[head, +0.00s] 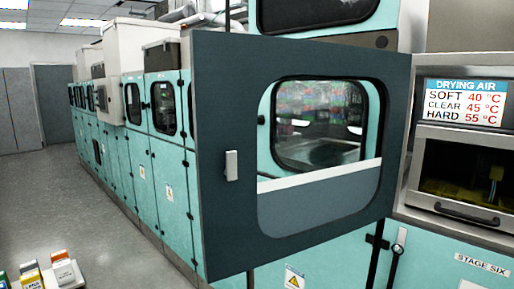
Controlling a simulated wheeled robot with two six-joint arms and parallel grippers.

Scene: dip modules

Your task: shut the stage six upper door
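A large dark grey-blue door (222,90) stands open across the middle of the view. Its free edge is at the left and its right edge is beside the stage six cabinet. It has a rounded window with a pale strip across it and a small light grey handle (231,165) near the free edge. The label "STAGE SIX" (482,263) is on the teal lower panel at the right. Neither of my grippers is in view.
A drying air sign (464,102) is above the opening. A black lever-like handle (395,262) is on the lower front. A row of teal cabinets (165,170) runs back to the left. Small coloured containers (40,273) are at bottom left. The grey floor (75,215) is clear beyond.

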